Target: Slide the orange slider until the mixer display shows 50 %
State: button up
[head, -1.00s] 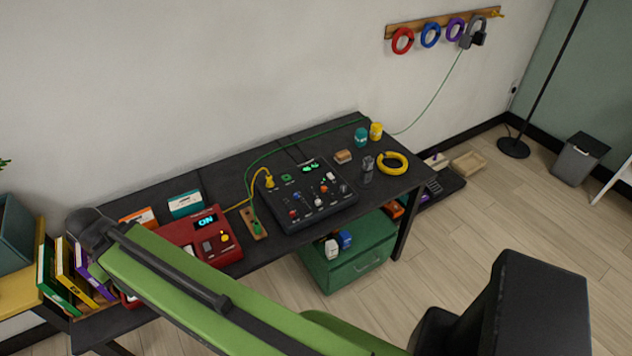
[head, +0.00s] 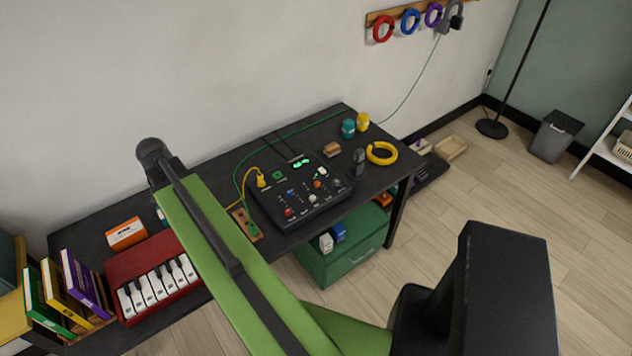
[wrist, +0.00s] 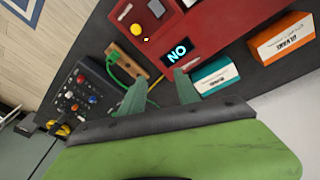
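The black mixer (head: 267,205) lies on the dark table, with a small green-lit display (head: 301,163) whose figures are too small to read. Among its several coloured caps, an orange one (head: 323,171) shows near the display; I cannot tell its exact setting. The mixer also shows at the left of the wrist view (wrist: 62,93). My gripper (wrist: 160,75) is open and empty in the wrist view, with its fingers apart. It is to the side of the mixer, near the red keyboard and the wooden block. In the head view my gripper is hidden.
The red keyboard (head: 140,260) stands left of the mixer; its lit display (wrist: 177,52) shows in the wrist view. A wooden block (head: 244,224) with a green plug lies between them. Cables cross the table.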

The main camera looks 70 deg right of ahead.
jog(key=s+d+m+g+h, duration=0.1)
jog(key=s+d+m, duration=0.2)
jog(key=s+d, duration=0.45)
jog(key=s+d+m, duration=0.4)
jog(key=d, duration=0.7)
jog(key=m+g+b, duration=0.1)
jog(key=m, duration=0.4)
send_near(316, 182)
jog(key=shift+h, duration=0.3)
jog(key=b+x, duration=0.3)
jog(key=b, duration=0.2)
jog(key=b+x, duration=0.3)
jog(key=b, duration=0.2)
jog(key=b+x, duration=0.2)
jog(key=b, duration=0.3)
jog(key=shift+s+a+f, duration=0.15)
jog(key=shift+f, duration=0.3)
jog(key=shift+r, duration=0.1)
grip_shut()
